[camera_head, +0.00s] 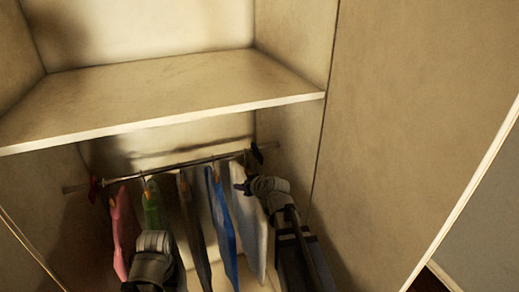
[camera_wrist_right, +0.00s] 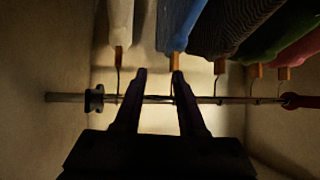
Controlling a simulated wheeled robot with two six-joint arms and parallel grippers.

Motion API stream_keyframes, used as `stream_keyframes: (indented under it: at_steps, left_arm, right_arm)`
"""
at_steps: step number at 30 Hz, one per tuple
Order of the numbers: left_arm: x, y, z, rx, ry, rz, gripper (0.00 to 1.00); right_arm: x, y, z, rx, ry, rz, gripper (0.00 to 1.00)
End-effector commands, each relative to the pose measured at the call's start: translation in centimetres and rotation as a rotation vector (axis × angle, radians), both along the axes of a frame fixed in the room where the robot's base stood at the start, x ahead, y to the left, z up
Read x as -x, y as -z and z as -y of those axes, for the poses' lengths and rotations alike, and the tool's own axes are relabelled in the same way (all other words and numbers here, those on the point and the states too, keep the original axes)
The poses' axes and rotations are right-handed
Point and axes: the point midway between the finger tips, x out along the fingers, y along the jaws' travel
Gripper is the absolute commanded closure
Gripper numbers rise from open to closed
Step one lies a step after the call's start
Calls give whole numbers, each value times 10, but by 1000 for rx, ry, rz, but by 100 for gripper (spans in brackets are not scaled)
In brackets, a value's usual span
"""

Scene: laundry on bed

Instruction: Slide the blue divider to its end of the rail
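The blue divider, looking near black in this light, sits on the rail near its right end in the head view (camera_head: 257,153). It also shows in the right wrist view (camera_wrist_right: 94,98), where the picture is turned over and it is at the left. A short bare piece of rail (camera_wrist_right: 66,97) lies between it and the wall. My right gripper (camera_head: 241,186) is at the rail by the white and blue garments. In the wrist view its fingers (camera_wrist_right: 159,72) are apart with nothing clearly held. My left wrist (camera_head: 152,258) is low before the clothes; its fingers are hidden.
A white garment (camera_head: 248,220), a blue one (camera_head: 220,215), a dark one (camera_head: 195,230), a green one (camera_head: 152,205) and a pink one (camera_head: 124,230) hang on the rail. A red divider (camera_head: 95,190) is near the left end. A shelf (camera_head: 170,95) spans above.

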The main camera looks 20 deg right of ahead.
Motion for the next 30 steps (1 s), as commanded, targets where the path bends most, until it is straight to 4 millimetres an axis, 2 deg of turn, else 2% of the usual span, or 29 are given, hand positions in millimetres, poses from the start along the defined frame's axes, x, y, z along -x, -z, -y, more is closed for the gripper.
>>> stream_keyframes:
  at_steps: [1,3,6,8,14,19,30]
  left_arm:
    - [0,-10,0,0,-1,0,55]
    - [0,-15,0,0,-1,0,55]
    - [0,-18,0,1,-2,0,55]
    - [0,-19,0,1,-2,0,55]
    - [0,-17,0,1,-2,0,55]
    - [0,-13,0,0,-2,0,55]
    - [0,9,0,0,3,0,55]
  right_arm:
    - [-6,-21,29,7,51,58,60]
    - [-11,-37,57,19,102,121,60]
    - [-13,-52,84,32,154,178,60]
    - [-13,-56,93,39,171,196,60]
    - [-14,-57,98,41,181,208,60]
    - [-23,-52,99,43,179,207,60]
    - [-73,-31,101,41,178,206,60]
